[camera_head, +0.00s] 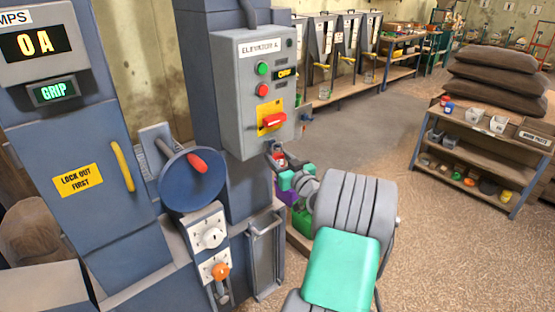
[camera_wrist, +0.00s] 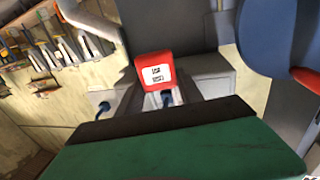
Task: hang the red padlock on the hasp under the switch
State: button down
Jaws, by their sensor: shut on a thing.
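The grey switch box (camera_head: 255,95) carries a red switch handle (camera_head: 273,121) on a yellow plate, on its front face. The hasp area lies at the box's lower edge, just under that switch, and is small and partly covered there. My gripper (camera_head: 283,168) is right below this edge and shut on the red padlock (camera_head: 280,160). In the wrist view the red padlock (camera_wrist: 155,70) shows its white label above the green and black gripper part. I cannot tell whether its shackle touches the hasp.
A blue cabinet (camera_head: 70,165) with a yellow handle, a blue disc (camera_head: 192,180) with a red grip, and knob switches (camera_head: 209,234) stand to the left. A shelf with sacks (camera_head: 497,75) is at right. Open floor (camera_head: 430,240) lies between.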

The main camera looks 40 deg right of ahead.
jog(key=c, duration=0.7)
grip_release()
jog(key=shift+s+d+f+b, duration=0.15)
jog(key=shift+s+b, duration=0.85)
jog(key=shift+s, duration=0.5)
jog(key=s+b, duration=0.3)
jog(key=s, duration=0.4)
jog(key=shift+b, duration=0.4)
jog(key=shift+f, duration=0.1)
